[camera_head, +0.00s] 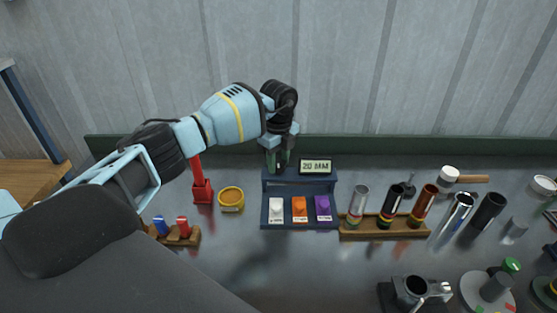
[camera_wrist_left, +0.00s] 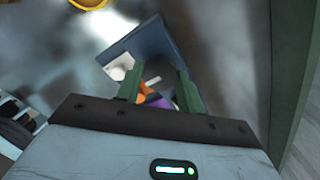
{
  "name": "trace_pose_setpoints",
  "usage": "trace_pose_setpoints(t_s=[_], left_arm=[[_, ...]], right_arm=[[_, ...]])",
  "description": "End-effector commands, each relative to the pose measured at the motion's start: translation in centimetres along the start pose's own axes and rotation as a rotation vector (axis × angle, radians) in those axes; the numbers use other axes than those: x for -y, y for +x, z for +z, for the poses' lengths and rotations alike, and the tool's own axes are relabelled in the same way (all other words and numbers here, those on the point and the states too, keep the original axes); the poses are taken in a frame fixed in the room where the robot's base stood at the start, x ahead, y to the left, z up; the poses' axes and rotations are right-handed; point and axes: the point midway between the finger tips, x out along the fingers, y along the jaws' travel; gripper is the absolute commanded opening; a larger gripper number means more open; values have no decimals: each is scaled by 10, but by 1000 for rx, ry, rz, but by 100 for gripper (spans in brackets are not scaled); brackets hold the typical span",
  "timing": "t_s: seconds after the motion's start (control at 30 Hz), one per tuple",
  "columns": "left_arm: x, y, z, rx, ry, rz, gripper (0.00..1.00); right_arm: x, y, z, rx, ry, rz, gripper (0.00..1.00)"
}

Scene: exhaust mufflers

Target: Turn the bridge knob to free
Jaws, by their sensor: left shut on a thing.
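A dark blue stand (camera_head: 265,187) with a raised back bar stands on the bench, near the middle of the head view. It also shows in the left wrist view (camera_wrist_left: 151,38). My left gripper (camera_head: 281,165) is at the left part of that bar, pointing down. In the left wrist view, its two green fingers (camera_wrist_left: 157,70) are closed around a dark knob (camera_wrist_left: 154,83) with a pale mark, which I take for the bridge knob. In the head view the gripper hides the knob. No lettering by it can be read. My right gripper is not in view.
A "20 MM" display (camera_head: 316,167) sits beside the gripper. A yellow cup (camera_head: 231,199) and red post (camera_head: 202,190) are left. A wooden rack (camera_head: 385,230) with tubes is right.

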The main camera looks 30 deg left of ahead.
Motion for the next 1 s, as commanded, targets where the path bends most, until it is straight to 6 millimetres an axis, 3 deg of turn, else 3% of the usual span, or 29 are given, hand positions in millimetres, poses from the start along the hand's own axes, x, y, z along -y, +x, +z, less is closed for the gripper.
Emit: trace_pose_setpoints(t_s=[0.23,0.27,0.4,0.77,1.0], left_arm=[[0,-1,1,1,-3,-3,15],[0,-1,1,1,-3,-3,40],[0,-1,1,0,-2,-2,59],[0,-4,0,0,0,-1,59],[1,-39,1,1,-1,-5,59]], right_arm=[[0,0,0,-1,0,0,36],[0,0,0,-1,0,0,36],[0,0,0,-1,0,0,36],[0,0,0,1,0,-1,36],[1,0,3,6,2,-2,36]])
